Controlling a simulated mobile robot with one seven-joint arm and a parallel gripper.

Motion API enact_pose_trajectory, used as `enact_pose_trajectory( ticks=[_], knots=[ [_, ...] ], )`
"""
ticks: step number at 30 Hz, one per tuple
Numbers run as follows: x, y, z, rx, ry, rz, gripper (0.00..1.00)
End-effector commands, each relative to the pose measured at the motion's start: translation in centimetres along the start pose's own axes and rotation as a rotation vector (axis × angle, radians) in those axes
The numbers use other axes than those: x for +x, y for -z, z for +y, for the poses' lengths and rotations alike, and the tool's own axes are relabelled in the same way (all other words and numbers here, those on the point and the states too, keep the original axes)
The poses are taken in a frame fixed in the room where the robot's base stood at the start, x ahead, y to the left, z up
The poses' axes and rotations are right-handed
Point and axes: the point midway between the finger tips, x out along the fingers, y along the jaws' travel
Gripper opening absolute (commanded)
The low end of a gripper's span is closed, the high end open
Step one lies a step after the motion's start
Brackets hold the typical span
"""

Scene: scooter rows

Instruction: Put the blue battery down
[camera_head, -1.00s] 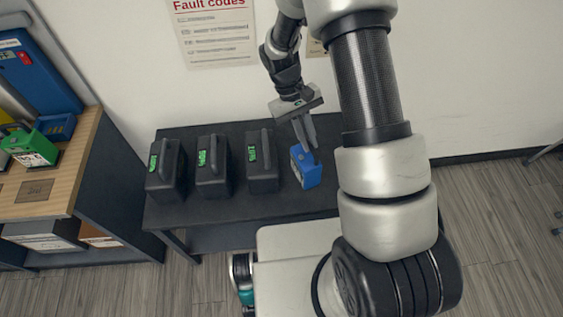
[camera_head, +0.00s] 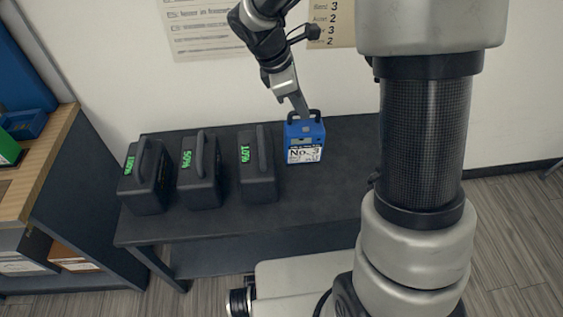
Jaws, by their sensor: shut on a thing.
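The blue battery (camera_head: 304,137) has a dark top handle and a white label reading "No. 3". It is upright at the dark table (camera_head: 345,150), to the right of the black units. My gripper (camera_head: 302,112) is shut on its handle from above. I cannot tell whether the battery's underside touches the table top or hangs just above it.
Several black units with handles and green displays (camera_head: 258,165) stand in a row left of the battery. The table top to its right is bare until my arm covers it. A wooden bench (camera_head: 45,165) stands at the left, and the wall is behind.

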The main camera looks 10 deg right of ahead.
Motion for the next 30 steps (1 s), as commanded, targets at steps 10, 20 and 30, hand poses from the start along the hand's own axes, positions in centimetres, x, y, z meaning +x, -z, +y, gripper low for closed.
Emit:
enact_pose_trajectory(
  ticks=[10,20,30],
  knots=[
    [3.7,1.6,-0.5,-0.017,-0.006,0.001,0.0],
    [6.5,2.8,-0.9,-0.015,-0.006,0.001,0.0],
    [8.9,3.7,-1.2,-0.013,-0.008,0.001,0.0]
  ],
)
